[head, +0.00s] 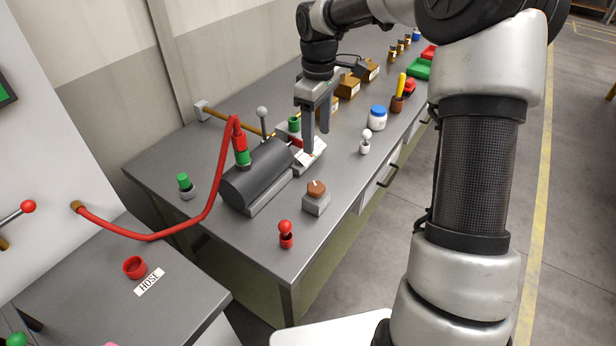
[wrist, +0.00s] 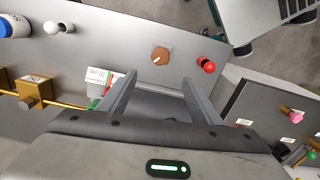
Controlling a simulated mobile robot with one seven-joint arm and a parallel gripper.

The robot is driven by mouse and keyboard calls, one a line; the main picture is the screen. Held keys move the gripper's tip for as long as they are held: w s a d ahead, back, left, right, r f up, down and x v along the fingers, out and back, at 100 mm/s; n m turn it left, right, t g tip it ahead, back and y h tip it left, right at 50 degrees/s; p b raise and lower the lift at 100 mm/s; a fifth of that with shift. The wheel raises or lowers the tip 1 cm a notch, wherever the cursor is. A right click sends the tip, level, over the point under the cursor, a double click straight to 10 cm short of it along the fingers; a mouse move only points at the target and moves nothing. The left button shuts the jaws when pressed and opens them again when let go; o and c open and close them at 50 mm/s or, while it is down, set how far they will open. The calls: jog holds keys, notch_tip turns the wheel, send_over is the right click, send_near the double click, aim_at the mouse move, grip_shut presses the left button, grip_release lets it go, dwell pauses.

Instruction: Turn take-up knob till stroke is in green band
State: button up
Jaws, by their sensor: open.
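The take-up knob (head: 316,188) is a brown round knob with a pale pointer line, on a small grey block at the bench's front edge. It also shows in the wrist view (wrist: 161,54), beyond my fingertips. A dark grey cylinder (head: 258,172) lies left of it, with a red hose joined at its top. A white stroke scale (head: 312,157) is at the cylinder's far end, partly behind my fingers; the wrist view shows green and red on it (wrist: 97,75), too small to read. My gripper (head: 316,141) is open and empty, pointing down near the scale, apart from the knob.
A red-knobbed lever (head: 286,232) stands near the knob, and a white one (head: 365,142) stands farther along. A grey-knobbed upright lever (head: 262,118) stands behind the cylinder. A blue-lidded jar (head: 377,118) is on the right. Bare bench top surrounds the knob block.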

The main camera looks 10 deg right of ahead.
aim_at(316, 187)
notch_tip(316, 187, down, 17)
jog(key=shift+s+f, duration=0.1)
jog(key=shift+f, duration=0.05)
dwell(0.4)
jog(key=c, duration=1.1)
